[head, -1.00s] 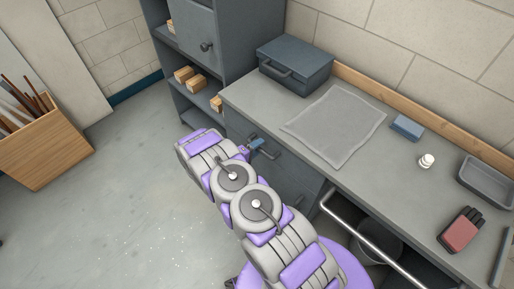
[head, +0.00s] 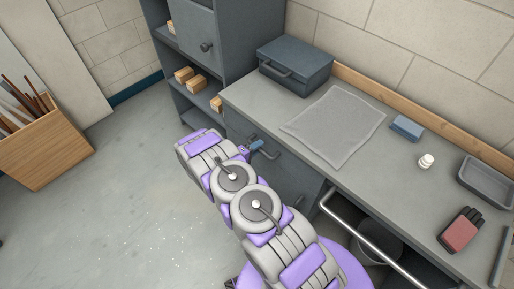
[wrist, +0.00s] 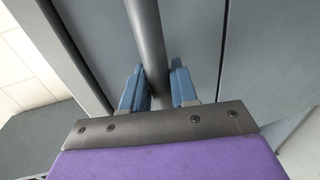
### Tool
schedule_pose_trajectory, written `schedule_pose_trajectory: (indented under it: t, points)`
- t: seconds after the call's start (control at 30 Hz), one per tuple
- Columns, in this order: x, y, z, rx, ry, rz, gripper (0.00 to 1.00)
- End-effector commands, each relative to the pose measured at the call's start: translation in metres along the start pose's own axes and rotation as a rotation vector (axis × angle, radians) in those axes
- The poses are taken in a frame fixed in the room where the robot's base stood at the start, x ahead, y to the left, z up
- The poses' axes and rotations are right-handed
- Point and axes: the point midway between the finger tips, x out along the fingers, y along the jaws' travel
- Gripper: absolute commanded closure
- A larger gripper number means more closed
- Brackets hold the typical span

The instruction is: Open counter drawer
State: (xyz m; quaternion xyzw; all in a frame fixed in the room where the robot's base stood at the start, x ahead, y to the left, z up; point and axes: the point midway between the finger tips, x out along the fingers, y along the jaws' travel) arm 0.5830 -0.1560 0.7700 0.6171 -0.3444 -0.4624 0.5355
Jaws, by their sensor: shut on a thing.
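The counter drawer (head: 276,160) is a grey front under the countertop in the head view, and it looks shut. Its dark bar handle (wrist: 148,40) runs between the two blue fingers of my gripper (wrist: 160,88) in the wrist view. My gripper is shut on the handle. In the head view my gripper (head: 256,146) shows as a small blue piece at the drawer front, and my arm hides part of the front below it.
The grey counter (head: 250,100) holds a toolbox (head: 295,66), a grey mat (head: 335,125), a blue block (head: 407,127), a white knob-like item (head: 426,161) and a tray (head: 487,181). A wooden bin (head: 42,145) stands left. The floor between is clear.

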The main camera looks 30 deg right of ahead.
Motion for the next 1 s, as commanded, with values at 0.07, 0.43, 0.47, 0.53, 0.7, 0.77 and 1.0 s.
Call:
schedule_pose_trajectory:
  t: [0.07, 0.43, 0.47, 0.53, 0.7, 0.77, 1.0]
  points:
    - [-0.004, -0.004, 0.002, -0.004, -0.001, -0.006, 1.00]
    - [-0.077, -0.020, 0.000, -0.007, 0.004, -0.007, 1.00]
    - [-0.085, -0.022, 0.000, -0.006, 0.003, -0.007, 1.00]
    - [-0.105, -0.027, 0.001, -0.006, 0.003, -0.007, 1.00]
    - [-0.151, -0.038, 0.001, -0.007, 0.003, -0.007, 1.00]
    - [-0.166, -0.041, 0.002, -0.006, 0.001, -0.007, 1.00]
    - [-0.211, -0.050, 0.002, -0.005, -0.002, -0.008, 1.00]
